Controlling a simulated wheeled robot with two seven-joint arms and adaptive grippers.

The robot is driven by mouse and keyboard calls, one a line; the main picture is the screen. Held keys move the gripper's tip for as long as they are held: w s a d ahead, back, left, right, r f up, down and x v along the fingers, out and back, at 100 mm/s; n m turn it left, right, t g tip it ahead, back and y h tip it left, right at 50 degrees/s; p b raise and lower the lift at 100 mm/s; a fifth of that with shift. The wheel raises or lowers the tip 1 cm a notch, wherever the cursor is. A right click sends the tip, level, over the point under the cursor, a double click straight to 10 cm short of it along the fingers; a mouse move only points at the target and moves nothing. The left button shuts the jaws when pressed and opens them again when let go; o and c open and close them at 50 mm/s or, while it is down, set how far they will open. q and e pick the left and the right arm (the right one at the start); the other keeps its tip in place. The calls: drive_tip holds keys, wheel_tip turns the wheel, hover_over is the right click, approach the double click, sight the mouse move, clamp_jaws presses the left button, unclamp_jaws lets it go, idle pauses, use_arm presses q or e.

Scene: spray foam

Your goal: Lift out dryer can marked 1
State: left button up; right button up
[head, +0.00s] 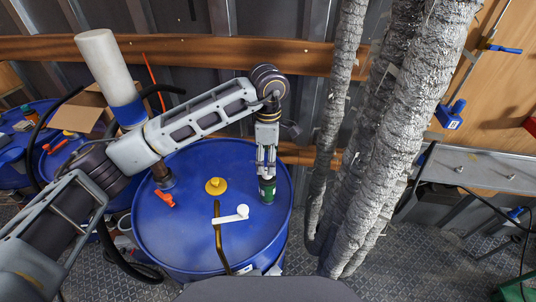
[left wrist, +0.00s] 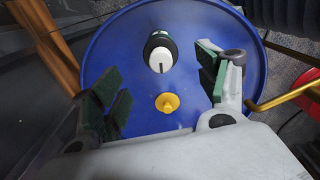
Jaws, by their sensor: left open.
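A dark can with a green band (head: 267,191) stands upright on the right part of the blue drum lid (head: 165,228). In the left wrist view the can's white end (left wrist: 160,59) bears a short dark line; I cannot tell for sure that it is a 1. My left gripper (head: 266,172) points down right above the can. In the left wrist view its green-padded fingers (left wrist: 163,92) are spread wide, with the can between and beyond them. I cannot tell whether the fingers touch it. My right gripper is not in view.
A yellow cap (head: 215,186) sits mid-lid, beside a brass pipe (head: 219,240) and a white-knobbed lever (head: 240,213). An orange valve handle (head: 165,198) is at the lid's left. Silver-wrapped ducts (head: 385,150) rise close on the right. A metal bench (head: 480,172) stands farther right.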

sight(268, 179)
use_arm(q)
drive_tip(key=shift+f, duration=0.8)
drive_tip(key=shift+f+p, duration=1.05)
drive_tip(key=shift+f, duration=4.65)
drive_tip(key=c, duration=1.3)
drive_tip(key=shift+r+p, duration=0.5)
drive_tip(key=shift+r, duration=0.85)
drive_tip(key=shift+c, duration=0.2)
drive_tip(key=shift+r+p, duration=0.85)
drive_tip(key=shift+r, duration=1.85)
drive_tip(key=shift+b, duration=0.4)
